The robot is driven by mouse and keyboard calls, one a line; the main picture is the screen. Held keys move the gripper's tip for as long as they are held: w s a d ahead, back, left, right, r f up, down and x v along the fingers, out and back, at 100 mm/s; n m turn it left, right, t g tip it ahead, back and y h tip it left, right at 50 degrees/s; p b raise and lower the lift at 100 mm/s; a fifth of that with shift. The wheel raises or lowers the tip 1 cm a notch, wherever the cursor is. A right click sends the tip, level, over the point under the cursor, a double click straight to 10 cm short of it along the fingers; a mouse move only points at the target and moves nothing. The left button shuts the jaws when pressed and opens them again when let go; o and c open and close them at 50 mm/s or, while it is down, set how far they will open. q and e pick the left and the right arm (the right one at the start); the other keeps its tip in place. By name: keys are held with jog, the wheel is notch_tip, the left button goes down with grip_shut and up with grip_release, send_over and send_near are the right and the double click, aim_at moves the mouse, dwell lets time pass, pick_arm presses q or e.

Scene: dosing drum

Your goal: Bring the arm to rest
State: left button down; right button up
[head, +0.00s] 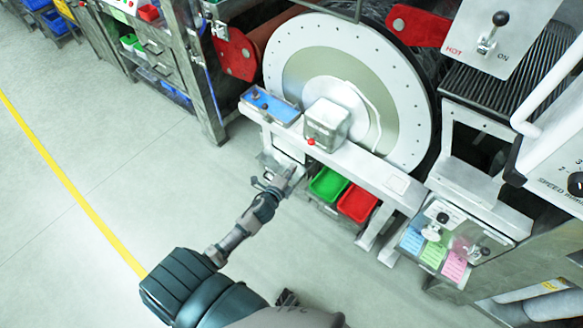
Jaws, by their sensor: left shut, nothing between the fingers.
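My left arm comes in from the lower part of the head view and reaches up and to the right. My left gripper (283,183) is shut and empty. It is in front of the machine's white frame, just left of a green bin (328,184); I cannot tell whether it touches anything. My right gripper is not in view. The large white drum (398,87) with a grey-green ring stands behind the frame.
A blue tray (270,106) and a grey box (326,123) with a red knob sit on the white beam (365,169). A red bin (357,203) is below it. A lever panel (497,35) is at upper right. Open floor (110,150) lies left.

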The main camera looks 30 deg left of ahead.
pick_arm(q)
jog(key=shift+d+r, duration=0.1)
jog(key=shift+d, duration=0.05)
jog(key=s+d+f+n+g, duration=0.1)
jog(key=s+f+n+g, duration=0.15)
jog(key=s+f, duration=0.4)
jog(key=s+d+f+n+g, duration=0.1)
jog(key=s+f+n+g, duration=0.15)
jog(key=f, duration=0.75)
jog(key=s+d+f+n+g, duration=0.1)
jog(key=s+f+n+g, duration=0.15)
jog(key=s+f, duration=0.4)
jog(key=s+d+f+n+g+h, duration=0.1)
jog(key=s+d+f+n+g, duration=0.2)
jog(key=s+f, duration=0.5)
jog(key=s+d+f+n+g, duration=0.4)
jog(key=s+d+f, duration=0.2)
jog(key=s, duration=0.8)
notch_tip(320, 180, down, 2)
jog(key=shift+s+d+f+h, duration=0.15)
jog(key=shift+s+f+h, duration=0.1)
jog(key=shift+s+h, duration=0.15)
jog(key=shift+w, duration=0.1)
